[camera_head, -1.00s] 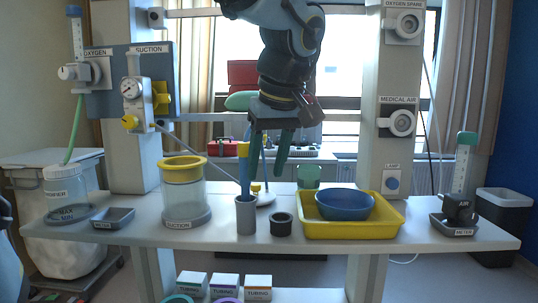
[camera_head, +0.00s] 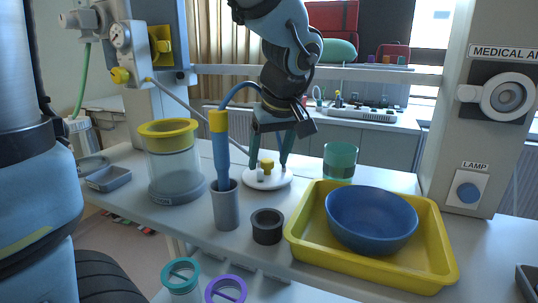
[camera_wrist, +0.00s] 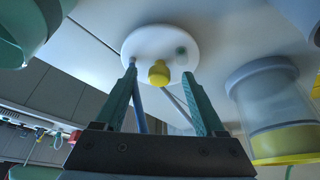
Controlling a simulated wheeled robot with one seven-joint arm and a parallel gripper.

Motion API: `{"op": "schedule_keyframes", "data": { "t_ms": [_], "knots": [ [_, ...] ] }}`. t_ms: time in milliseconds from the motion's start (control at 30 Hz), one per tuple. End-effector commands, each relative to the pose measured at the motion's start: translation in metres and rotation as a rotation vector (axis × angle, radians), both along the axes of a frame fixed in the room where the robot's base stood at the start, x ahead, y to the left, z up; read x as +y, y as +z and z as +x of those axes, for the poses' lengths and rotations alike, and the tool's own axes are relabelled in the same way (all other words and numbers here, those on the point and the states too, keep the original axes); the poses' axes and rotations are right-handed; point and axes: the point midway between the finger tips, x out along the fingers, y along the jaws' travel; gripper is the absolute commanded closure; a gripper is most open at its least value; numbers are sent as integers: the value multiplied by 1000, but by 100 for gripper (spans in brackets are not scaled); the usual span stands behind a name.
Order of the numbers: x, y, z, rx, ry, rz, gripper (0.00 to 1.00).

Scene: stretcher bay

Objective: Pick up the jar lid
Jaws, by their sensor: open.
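The jar lid (camera_head: 282,178) is a white disc with a yellow knob and small ports, lying flat on the grey shelf behind the grey holder. A grey hose runs to it from the left, and a blue hose also comes down near it. My gripper (camera_head: 270,161) is open and empty, pointing down over the lid. In the wrist view the lid (camera_wrist: 150,38) fills the upper middle, and its yellow knob (camera_wrist: 158,73) shows between the two green fingers of my gripper (camera_wrist: 159,72). I cannot tell the exact gap between fingertips and lid.
Left of my gripper a blue wand (camera_head: 221,150) stands in a grey holder (camera_head: 226,208). The suction jar (camera_head: 172,165) with its yellow rim stands further left. A dark cup (camera_head: 267,228) is in front, a green cup (camera_head: 340,160) right, and a yellow tray (camera_head: 300,240) holds a blue bowl (camera_head: 370,220).

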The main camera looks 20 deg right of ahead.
Motion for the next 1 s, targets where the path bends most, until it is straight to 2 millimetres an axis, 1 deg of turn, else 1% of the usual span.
{"op": "schedule_keyframes", "data": {
  "t_ms": [200, 400, 1000],
  "knots": [
    [1, -5, 3, 1, 0, 0, 28],
    [1, -5, 3, 1, 0, 0, 29],
    [1, -5, 3, 1, 0, 0, 97]
  ]
}}
